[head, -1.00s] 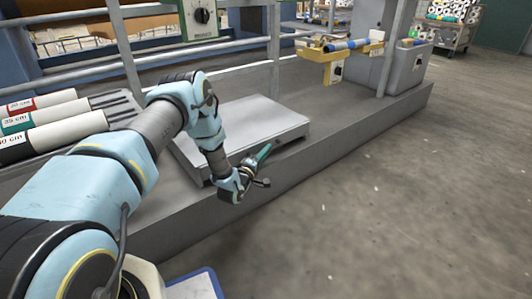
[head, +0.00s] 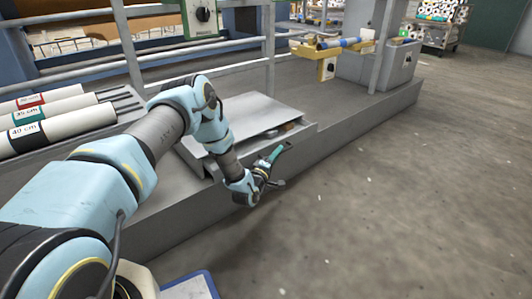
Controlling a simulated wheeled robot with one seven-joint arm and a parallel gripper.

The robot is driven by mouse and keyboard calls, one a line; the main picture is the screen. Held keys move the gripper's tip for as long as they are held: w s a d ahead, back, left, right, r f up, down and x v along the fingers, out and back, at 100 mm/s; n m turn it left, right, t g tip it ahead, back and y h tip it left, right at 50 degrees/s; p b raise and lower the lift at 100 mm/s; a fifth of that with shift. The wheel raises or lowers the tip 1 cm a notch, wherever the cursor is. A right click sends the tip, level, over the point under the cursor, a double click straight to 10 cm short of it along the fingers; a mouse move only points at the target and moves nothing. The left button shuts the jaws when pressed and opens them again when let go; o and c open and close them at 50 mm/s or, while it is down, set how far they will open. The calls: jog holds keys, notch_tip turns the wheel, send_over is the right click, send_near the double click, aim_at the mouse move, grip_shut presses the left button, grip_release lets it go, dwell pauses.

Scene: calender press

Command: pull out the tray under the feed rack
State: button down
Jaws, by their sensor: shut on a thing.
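The grey tray (head: 306,133) is partly out from under a flat grey cover plate (head: 240,117). A strip of its inside shows, with something small and brownish (head: 286,128) in it. A teal bar (head: 275,154), which looks like the tray's handle, stands at its front. My gripper (head: 265,168) is at the front of the tray, shut on this handle. The fingers are small and dark, and my wrist hides part of the tray's front.
White rolls with length labels (head: 45,131) lie on a rack at the left. Grey rails and posts (head: 269,55) stand behind. A yellow bracket (head: 326,52) is at the back right. The grey floor (head: 400,190) at the right is clear.

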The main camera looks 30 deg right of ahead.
jog(key=s+d+p, duration=0.3)
jog(key=s, duration=1.2)
jog(key=shift+s, duration=0.25)
jog(key=c, duration=0.8)
grip_release()
jog(key=shift+c, duration=0.2)
jog(key=shift+a, duration=0.1)
jog(key=p+v, duration=0.3)
jog(key=v, duration=0.7)
jog(key=shift+s+a, duration=0.2)
jog(key=shift+a, duration=0.05)
